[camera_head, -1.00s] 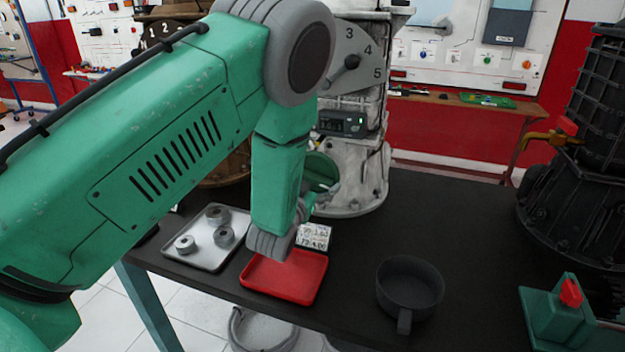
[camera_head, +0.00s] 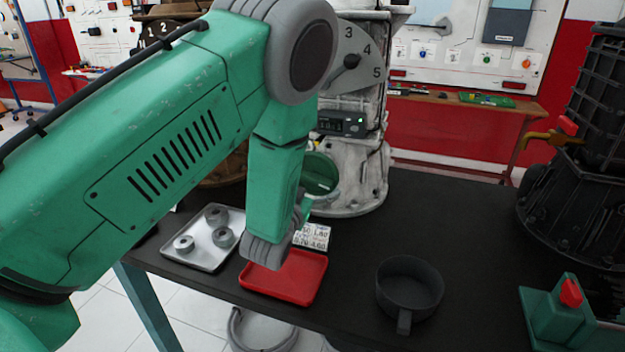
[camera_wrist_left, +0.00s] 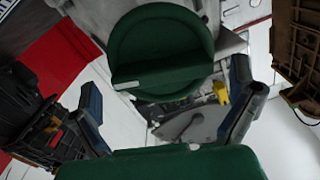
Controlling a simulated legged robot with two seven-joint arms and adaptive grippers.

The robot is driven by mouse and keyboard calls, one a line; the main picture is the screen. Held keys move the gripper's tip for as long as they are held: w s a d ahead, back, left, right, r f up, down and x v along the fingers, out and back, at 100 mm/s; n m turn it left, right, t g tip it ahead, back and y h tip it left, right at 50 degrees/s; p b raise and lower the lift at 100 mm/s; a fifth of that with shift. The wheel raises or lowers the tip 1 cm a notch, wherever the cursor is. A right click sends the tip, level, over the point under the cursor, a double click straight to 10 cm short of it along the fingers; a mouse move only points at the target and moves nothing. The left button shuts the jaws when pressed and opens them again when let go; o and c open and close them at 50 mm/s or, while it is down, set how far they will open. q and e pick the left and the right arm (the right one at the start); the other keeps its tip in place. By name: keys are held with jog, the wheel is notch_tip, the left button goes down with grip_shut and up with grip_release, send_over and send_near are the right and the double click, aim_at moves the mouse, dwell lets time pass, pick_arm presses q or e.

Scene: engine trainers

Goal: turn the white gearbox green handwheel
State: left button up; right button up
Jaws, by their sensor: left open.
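The white gearbox (camera_head: 358,175) stands on the black table, partly hidden behind my left arm. Its green handwheel (camera_head: 320,172) faces my left wrist and also shows in the left wrist view as a round green disc (camera_wrist_left: 160,38) with a raised bar across it. My left gripper (camera_wrist_left: 164,80) is open, with one dark finger on each side below the disc. The fingers look empty, and I cannot tell whether they touch the wheel. In the head view the gripper is mostly hidden by its own wrist. My right gripper is not in view.
Below my left wrist lie a red tray (camera_head: 300,284) and a small numbered card (camera_head: 314,237). A metal tray (camera_head: 199,258) with grey rings is to the left, a dark pot (camera_head: 409,286) to the right. A dark machine (camera_head: 585,185) stands far right.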

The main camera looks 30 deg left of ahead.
pick_arm(q)
jog(key=v, duration=0.9)
jog(key=shift+s, duration=0.35)
jog(key=shift+f, duration=0.1)
